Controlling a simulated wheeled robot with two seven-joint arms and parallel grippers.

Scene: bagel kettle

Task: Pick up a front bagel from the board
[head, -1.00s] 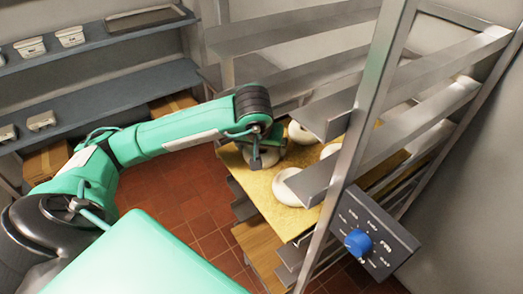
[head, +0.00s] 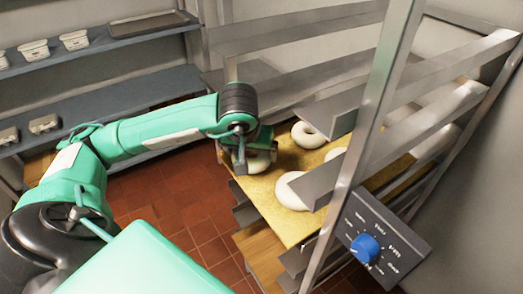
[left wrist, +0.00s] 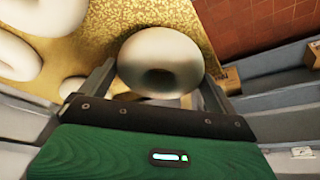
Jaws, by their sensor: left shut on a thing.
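My left gripper (head: 249,152) is at the near left edge of the yellow board (head: 266,197). It is shut on a pale ring-shaped bagel (head: 261,164), partly hidden by the gripper in the head view. In the left wrist view this bagel (left wrist: 160,50) sits between the two fingers of the gripper (left wrist: 157,72), one on each side. I cannot tell whether it still touches the board. Other bagels lie on the board: one behind (head: 307,134) and one nearer the front (head: 291,190), partly covered by the rack. My right gripper is not in view.
A metal rack post (head: 365,110) and shelf rails (head: 420,85) stand close to the right of the board. A control box with a blue knob (head: 365,248) is mounted on the post. Blue shelves (head: 130,100) line the left wall. Red tiled floor (head: 175,205) is clear.

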